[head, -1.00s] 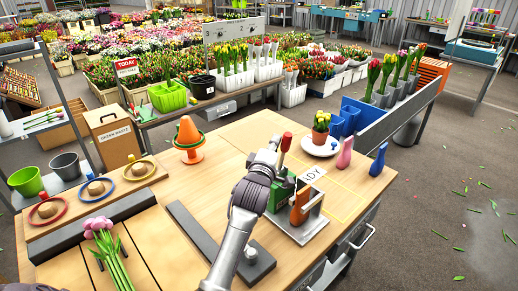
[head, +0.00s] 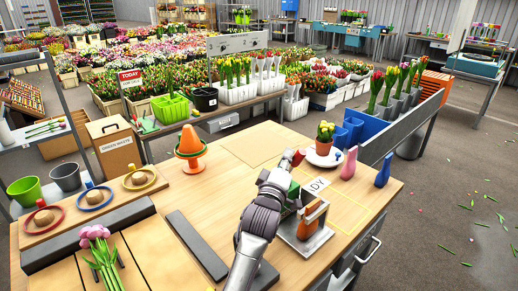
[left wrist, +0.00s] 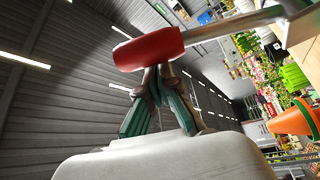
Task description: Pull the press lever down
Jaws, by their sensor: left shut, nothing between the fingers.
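The press (head: 305,238) stands on the bench with a grey base, a green part and an orange block. Its lever ends in a red grip (head: 298,157), low beside my left gripper (head: 288,163). In the left wrist view the red grip (left wrist: 150,48) lies across the tips of my left gripper (left wrist: 158,72), its metal rod (left wrist: 235,24) running to the upper right. The fingers are shut with nothing between them; they touch or nearly touch the grip. The arm hides part of the press and lever. My right gripper is not in view.
An orange cone (head: 189,140) sits back left. The bench's back middle is clear.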

